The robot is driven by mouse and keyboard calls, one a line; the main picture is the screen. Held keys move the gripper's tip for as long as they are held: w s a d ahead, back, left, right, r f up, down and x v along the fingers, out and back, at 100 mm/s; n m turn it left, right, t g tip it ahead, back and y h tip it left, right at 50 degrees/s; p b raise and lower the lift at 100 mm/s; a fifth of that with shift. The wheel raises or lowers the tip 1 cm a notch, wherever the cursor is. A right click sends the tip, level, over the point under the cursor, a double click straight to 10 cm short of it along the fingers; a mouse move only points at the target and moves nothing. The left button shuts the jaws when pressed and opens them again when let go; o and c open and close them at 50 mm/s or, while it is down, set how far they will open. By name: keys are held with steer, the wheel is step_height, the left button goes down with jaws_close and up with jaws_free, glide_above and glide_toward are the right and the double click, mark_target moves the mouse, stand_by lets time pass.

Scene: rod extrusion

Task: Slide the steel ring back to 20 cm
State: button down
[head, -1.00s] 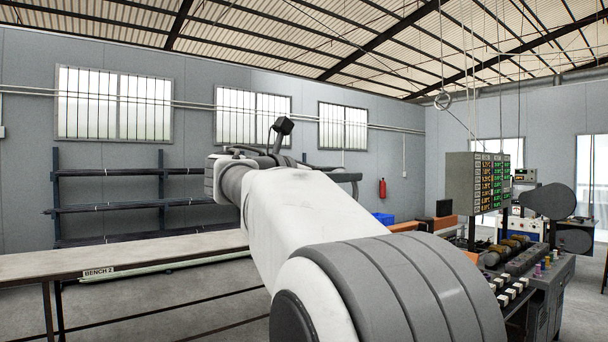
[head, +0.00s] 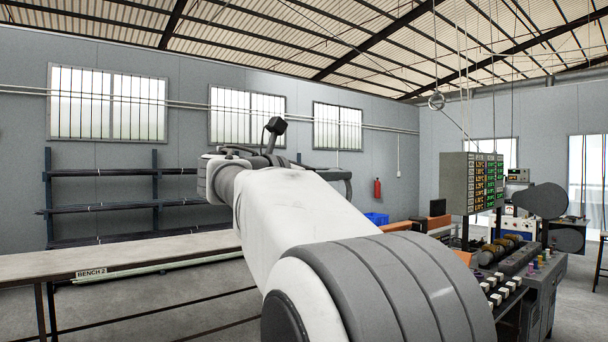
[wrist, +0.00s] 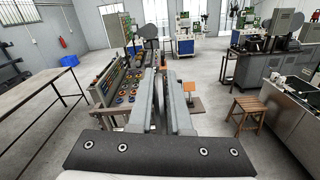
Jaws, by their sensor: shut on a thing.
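My gripper (wrist: 167,78) shows in the wrist view as two long grey fingers pointing away from the camera. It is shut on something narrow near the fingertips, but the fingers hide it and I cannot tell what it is. I cannot make out the steel ring or any 20 cm mark in either view. In the head view my arm reaches forward across the middle and its far end hides the gripper.
A long bench labelled BENCH 2 (head: 180,250) is at left, with dark shelves (head: 120,200) behind. At right stand a machine with a control panel (head: 500,285) and a display board (head: 471,183). The wrist view shows a wooden stool (wrist: 248,103) and open floor.

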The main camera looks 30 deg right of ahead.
steer(key=shift+d, duration=0.1)
stand_by(0.7)
steer(key=d+p, duration=0.4)
steer(key=d, duration=0.6)
steer(key=shift+w+p, duration=0.3)
steer(key=shift+r, duration=0.1)
steer(key=c, duration=1.2)
jaws_free()
steer(key=shift+c, duration=0.2)
steer(key=o, duration=0.4)
steer(key=shift+d, duration=0.15)
steer(key=shift+c, duration=0.2)
steer(key=s+a+b, duration=0.1)
steer(key=a, duration=1.6)
steer(key=shift+a, duration=0.3)
